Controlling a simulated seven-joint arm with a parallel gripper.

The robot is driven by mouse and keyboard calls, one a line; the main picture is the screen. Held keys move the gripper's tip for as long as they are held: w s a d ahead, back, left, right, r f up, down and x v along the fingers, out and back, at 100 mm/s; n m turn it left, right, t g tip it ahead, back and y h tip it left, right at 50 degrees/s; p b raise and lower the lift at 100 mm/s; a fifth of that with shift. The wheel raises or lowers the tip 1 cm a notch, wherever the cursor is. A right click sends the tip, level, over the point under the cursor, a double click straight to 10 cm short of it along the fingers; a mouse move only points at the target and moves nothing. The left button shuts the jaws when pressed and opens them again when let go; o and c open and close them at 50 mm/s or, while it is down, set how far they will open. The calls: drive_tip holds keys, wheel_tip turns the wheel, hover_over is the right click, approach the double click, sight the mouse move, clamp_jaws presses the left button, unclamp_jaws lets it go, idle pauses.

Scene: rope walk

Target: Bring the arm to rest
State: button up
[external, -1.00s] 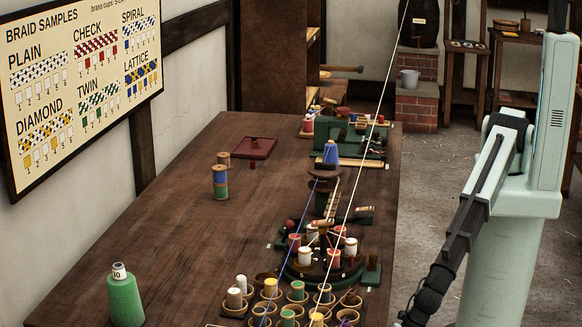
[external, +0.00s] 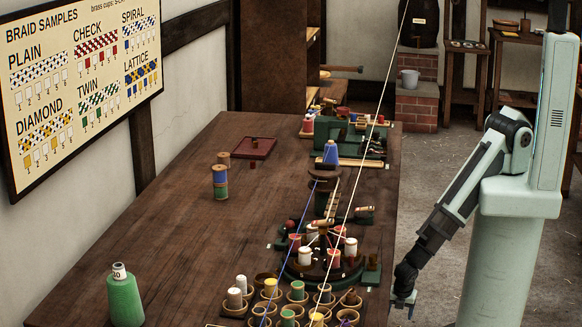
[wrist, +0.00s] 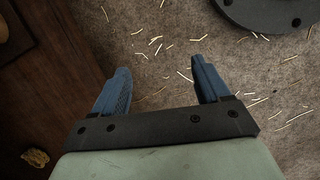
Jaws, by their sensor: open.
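My gripper (external: 403,306) hangs low beside the table's right edge in the external view, pointing down. In the wrist view my gripper (wrist: 160,75) shows two blue fingers standing apart, with nothing between them. Below the fingers is the grey floor (wrist: 150,60) strewn with pale straw bits. My arm (external: 455,205) slopes down and left from the pale green column.
The wooden table (external: 120,240) holds several spools, cups and a braiding wheel (external: 310,275) near its right edge. White and blue cords run over the table. Floor to the table's right is clear around my column.

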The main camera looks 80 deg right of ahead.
drive_tip(key=s+d+r+m+g+y, duration=0.1)
drive_tip(key=s+d+r+m+g, duration=0.2)
drive_tip(key=s+d+m, duration=0.3)
drive_tip(key=s+d+r+m+g+y, duration=0.1)
drive_tip(key=s+d+r+m+g, duration=0.2)
drive_tip(key=s+d+m, duration=0.3)
drive_tip(key=shift+d+r+m+g+y, duration=0.35)
drive_tip(key=shift+d+r+m, duration=0.3)
drive_tip(key=shift+d+m, duration=1.35)
drive_tip(key=shift+s+d, duration=0.1)
